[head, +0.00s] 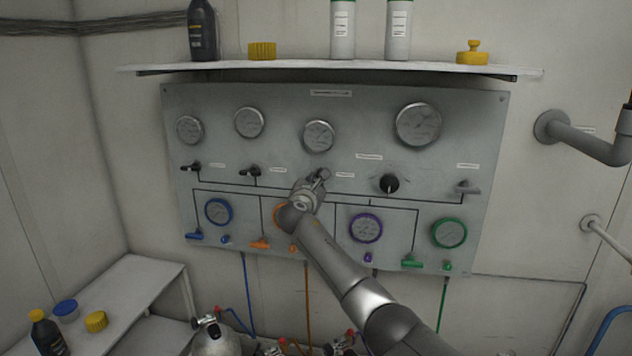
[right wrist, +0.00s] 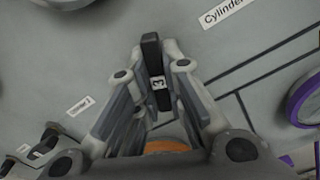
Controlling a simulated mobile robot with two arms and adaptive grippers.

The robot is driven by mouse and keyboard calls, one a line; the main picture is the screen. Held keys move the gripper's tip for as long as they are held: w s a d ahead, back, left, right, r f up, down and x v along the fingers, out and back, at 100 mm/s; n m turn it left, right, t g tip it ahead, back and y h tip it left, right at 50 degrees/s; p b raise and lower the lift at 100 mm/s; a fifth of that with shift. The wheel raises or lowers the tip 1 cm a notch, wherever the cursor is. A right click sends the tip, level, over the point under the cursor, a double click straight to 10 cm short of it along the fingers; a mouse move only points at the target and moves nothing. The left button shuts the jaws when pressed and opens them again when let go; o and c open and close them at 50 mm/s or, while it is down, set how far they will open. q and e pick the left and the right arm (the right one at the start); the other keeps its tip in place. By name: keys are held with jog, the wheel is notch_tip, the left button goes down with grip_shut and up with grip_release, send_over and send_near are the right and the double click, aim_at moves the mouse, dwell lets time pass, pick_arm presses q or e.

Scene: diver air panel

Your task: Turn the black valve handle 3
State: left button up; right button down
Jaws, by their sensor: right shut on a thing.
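In the head view my right gripper (head: 320,176) is at the middle of the grey panel (head: 290,103), below the middle gauge, and mostly hides the handle. My left gripper is not in view.
Two other black valve handles (head: 190,168) (head: 250,172) sit to the left in the same row. A shelf (head: 330,67) with bottles overhangs the panel.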

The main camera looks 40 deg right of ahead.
jog(key=m+b, duration=0.3)
jog(key=shift+f, duration=0.15)
jog(key=m+b, duration=0.3)
jog(key=shift+w+a+m, duration=0.1)
jog(key=shift+m, duration=0.3)
jog(key=m+b, duration=0.3)
jog(key=m, duration=0.1)
jog(key=shift+r+b, duration=0.2)
jog(key=shift+b, duration=0.1)
jog(key=shift+r+m+b, duration=0.1)
jog(key=shift+m+b, duration=0.65)
jog(key=shift+m, duration=0.45)
jog(key=shift+r, duration=0.1)
jog(key=c, duration=1.5)
grip_release()
